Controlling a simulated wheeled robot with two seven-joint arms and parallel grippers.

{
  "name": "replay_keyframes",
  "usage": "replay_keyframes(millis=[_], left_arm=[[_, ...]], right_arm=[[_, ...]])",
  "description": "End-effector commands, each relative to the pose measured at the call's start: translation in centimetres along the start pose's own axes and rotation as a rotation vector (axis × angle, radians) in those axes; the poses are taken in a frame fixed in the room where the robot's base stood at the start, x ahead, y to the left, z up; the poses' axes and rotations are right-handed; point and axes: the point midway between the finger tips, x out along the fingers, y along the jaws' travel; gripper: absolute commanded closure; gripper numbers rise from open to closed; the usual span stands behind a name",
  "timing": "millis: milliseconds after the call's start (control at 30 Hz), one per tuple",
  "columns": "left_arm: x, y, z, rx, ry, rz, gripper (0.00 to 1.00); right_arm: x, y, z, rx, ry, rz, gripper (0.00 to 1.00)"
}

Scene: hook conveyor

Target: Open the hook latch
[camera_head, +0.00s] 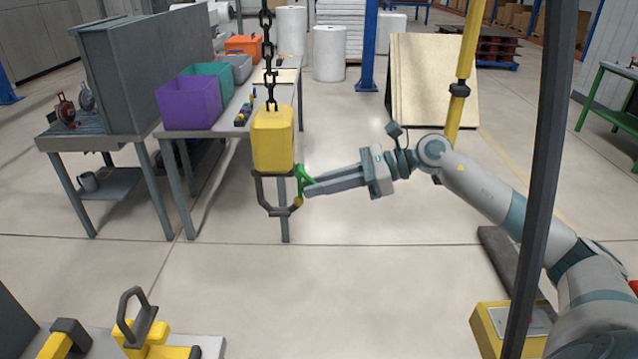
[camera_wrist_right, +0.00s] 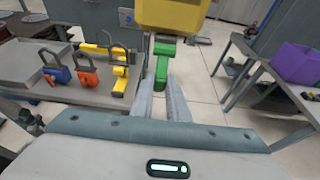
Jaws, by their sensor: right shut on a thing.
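A yellow hook block (camera_head: 273,138) hangs from a dark chain (camera_head: 267,50) left of centre in the head view. Its dark hook (camera_head: 264,200) hangs below it, and the green latch (camera_head: 302,176) is at the hook's right side. My right gripper (camera_head: 308,186) reaches in from the right, with its fingers closed at the latch. The right wrist view shows the yellow block (camera_wrist_right: 172,14) at the top and the green latch (camera_wrist_right: 161,58) at my right fingertips (camera_wrist_right: 172,85). The hook's dark part is hard to make out there. My left gripper is not in view.
A table (camera_head: 222,128) with a purple bin (camera_head: 190,103) stands behind the hook. A dark upright post (camera_head: 541,190) crosses the right side. A grey tabletop (camera_wrist_right: 60,82) with padlock-shaped pieces (camera_wrist_right: 88,78) lies left in the wrist view. Floor around the hook is clear.

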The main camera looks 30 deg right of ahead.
Motion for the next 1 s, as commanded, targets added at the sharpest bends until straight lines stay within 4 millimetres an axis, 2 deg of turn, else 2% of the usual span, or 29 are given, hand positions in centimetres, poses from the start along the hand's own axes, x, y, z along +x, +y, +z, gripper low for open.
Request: replay_keyframes(millis=[1000], left_arm=[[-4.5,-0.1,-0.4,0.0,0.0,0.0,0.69]], right_arm=[[-1.4,-0.1,1.4,-0.003,0.156,-0.003,1.0]])
